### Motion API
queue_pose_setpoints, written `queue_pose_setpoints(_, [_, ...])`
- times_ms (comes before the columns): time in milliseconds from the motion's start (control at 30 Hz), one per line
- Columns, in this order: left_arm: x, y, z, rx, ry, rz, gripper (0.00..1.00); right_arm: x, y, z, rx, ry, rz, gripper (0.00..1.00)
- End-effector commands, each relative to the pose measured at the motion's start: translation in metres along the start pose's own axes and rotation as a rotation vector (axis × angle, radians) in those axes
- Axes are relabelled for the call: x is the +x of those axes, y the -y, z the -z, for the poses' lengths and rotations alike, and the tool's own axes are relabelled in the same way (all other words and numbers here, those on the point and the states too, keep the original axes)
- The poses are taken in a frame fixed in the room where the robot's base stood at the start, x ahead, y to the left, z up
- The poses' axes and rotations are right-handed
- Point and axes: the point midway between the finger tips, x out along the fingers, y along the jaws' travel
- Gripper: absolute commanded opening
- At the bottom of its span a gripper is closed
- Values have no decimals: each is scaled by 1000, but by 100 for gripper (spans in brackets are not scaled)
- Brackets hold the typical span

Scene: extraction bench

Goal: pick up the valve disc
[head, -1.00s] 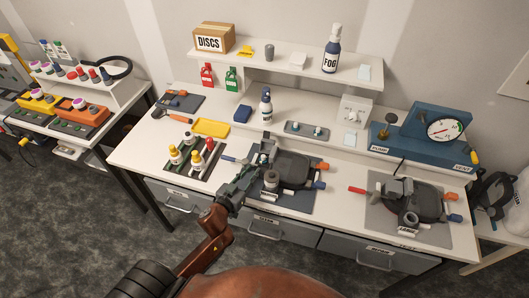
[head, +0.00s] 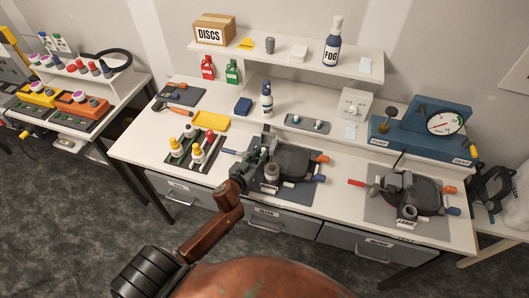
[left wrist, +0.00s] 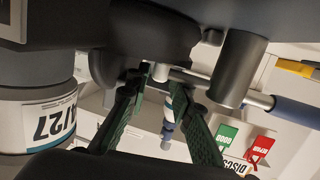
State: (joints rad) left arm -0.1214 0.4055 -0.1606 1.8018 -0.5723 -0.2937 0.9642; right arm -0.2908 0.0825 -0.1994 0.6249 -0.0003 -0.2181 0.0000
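I cannot make out the valve disc for certain. A small grey tray (head: 307,123) on the bench holds two small teal-and-white pieces, too small to identify. My left gripper (head: 266,148) is at the left side of the dark regulator body (head: 294,164) on the middle mat. In the left wrist view, the green fingers of my left gripper (left wrist: 160,82) stand apart, with no held piece visible between them. Dark rounded housings and a metal rod (left wrist: 254,99) with a blue end are close around the fingertips. My right gripper is not in view.
A second dark unit (head: 410,195) sits on the right mat. Bottles stand in a black rack (head: 194,150) to the left. The blue gauge stand (head: 420,140) is back right. A shelf above carries the DISCS box (head: 213,30) and the FOG bottle (head: 332,42).

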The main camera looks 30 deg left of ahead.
Motion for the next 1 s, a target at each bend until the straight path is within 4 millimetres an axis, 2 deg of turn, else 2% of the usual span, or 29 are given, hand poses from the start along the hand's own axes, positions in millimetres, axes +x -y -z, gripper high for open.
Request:
queue_pose_setpoints(200, [0,-1,0,0,0,-1,4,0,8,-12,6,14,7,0])
queue_pose_setpoints(567, [0,-1,5,1,-2,-2,4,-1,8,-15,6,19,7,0])
queue_pose_setpoints(667, [-2,-1,12,0,-3,-2,4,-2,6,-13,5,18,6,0])
queue_pose_setpoints(800, [-4,-1,34,2,-5,-4,4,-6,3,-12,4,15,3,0])
queue_pose_setpoints(1000, [-42,4,66,2,-2,-2,4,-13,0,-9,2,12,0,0])
